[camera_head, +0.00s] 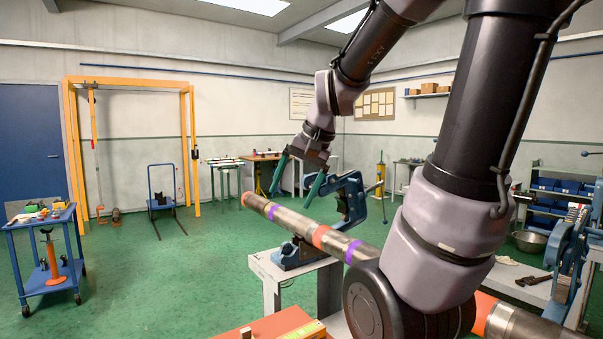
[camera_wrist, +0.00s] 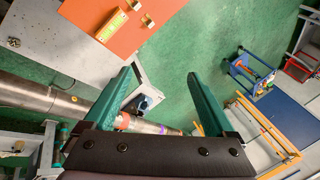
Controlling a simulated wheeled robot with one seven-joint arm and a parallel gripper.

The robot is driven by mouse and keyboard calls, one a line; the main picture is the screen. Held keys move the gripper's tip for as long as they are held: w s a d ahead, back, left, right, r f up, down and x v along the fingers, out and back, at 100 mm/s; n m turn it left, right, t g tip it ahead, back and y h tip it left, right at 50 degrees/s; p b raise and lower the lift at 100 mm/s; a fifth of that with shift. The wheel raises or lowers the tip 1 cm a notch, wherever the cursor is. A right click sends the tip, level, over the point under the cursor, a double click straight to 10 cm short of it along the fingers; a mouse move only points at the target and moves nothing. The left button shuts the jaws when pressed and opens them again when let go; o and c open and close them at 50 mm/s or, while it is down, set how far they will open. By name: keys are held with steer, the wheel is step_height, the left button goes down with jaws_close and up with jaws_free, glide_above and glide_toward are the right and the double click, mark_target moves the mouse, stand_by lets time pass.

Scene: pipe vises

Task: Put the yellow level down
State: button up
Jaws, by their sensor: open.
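The yellow level (camera_wrist: 112,26) lies on an orange surface (camera_wrist: 145,38) at the upper left of the wrist view. Its yellow end (camera_head: 302,331) also seems to show at the bottom edge of the head view, on the same orange surface (camera_head: 262,325). My gripper (camera_head: 295,187) is open with nothing between its green fingers. In the wrist view the fingers of my gripper (camera_wrist: 160,78) are spread wide over the floor, apart from the level. The level is cut off by the frame in the head view.
A long steel pipe (camera_head: 288,219) with purple and orange bands runs below my gripper and passes a blue vise (camera_head: 349,196). A grey bench (camera_head: 268,275) stands under it. A blue cart (camera_head: 45,245) is at left; green floor (camera_head: 160,280) between is clear.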

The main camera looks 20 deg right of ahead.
steer(key=s+a+r+n+t, duration=0.1)
steer(key=s+r+n+t, duration=0.1)
steer(key=s+r, duration=0.3)
steer(key=shift+s+h, duration=0.3)
steer(key=shift+s, duration=0.95)
